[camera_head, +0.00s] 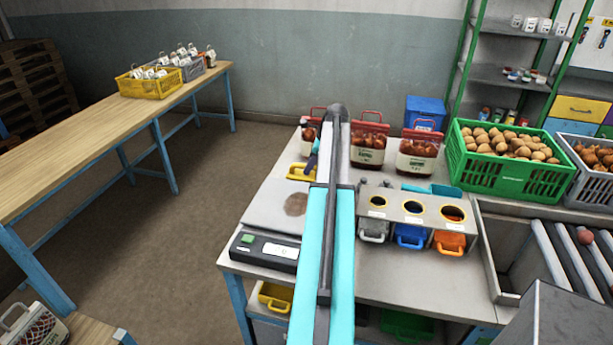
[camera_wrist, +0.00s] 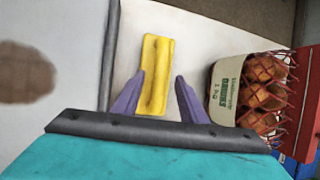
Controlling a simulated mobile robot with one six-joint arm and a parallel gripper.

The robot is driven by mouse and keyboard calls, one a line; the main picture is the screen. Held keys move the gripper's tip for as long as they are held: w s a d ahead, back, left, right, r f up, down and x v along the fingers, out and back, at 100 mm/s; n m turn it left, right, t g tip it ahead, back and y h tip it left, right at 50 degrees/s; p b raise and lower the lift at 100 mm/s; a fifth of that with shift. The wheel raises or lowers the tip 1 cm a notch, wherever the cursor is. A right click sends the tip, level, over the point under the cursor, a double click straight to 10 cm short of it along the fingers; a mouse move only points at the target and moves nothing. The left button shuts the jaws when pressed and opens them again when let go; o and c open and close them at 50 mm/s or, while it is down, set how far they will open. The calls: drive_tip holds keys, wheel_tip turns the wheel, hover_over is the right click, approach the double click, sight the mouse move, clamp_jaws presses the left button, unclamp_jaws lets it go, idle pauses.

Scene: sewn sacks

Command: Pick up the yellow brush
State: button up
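The yellow brush (camera_wrist: 156,65) lies on the pale worktop in the wrist view, its long side running away from me. In the head view the yellow brush (camera_head: 301,173) shows just left of my arm, partly hidden. My gripper (camera_wrist: 160,78) is open, with its two purple fingers apart and nothing held. The near part of the brush shows between the fingers; the left finger appears close to its left edge, with a gap on the right. I cannot tell the height of the fingertips above the top. In the head view my gripper is mostly hidden behind my arm.
A netted sack (camera_wrist: 250,90) stands close right of my gripper. Other sacks (camera_head: 417,153) line the worktop's back. A scale (camera_head: 268,250) is in front. A holder (camera_head: 415,210) with round openings and a green crate (camera_head: 500,172) of brown produce stand to the right.

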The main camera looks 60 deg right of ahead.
idle(0.4)
clamp_jaws()
drive_tip(key=shift+r, duration=0.15)
wheel_tip(320, 180, up, 10)
drive_tip(key=b, duration=0.3)
idle(0.6)
idle(0.4)
